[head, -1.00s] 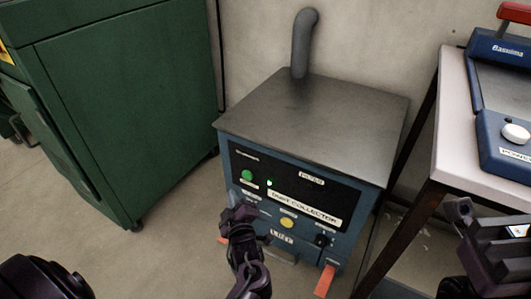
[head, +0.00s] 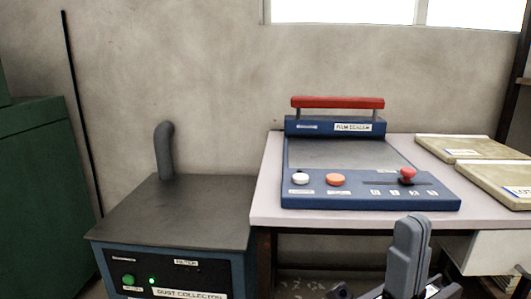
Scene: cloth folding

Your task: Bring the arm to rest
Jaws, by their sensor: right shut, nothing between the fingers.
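My right gripper (head: 410,232) shows at the bottom right in the head view, its grey fingers pointing up and pressed together with nothing between them. It is in front of the table's front edge, below the film sealer (head: 371,198), and looks apart from both. My left gripper is out of view. The dust collector (head: 172,213), a blue box with a dark grey top and a bent grey pipe, stands at the lower left. Its front panel shows a green button (head: 128,280) and a small lit green light (head: 152,281). The lower part of the panel is cut off.
The pale table (head: 272,190) stands right of the dust collector. The blue film sealer on it has a raised red handle (head: 338,103) and several knobs. Two flat beige packs (head: 478,146) lie at the right. A green cabinet (head: 38,190) stands at the far left, a wall behind.

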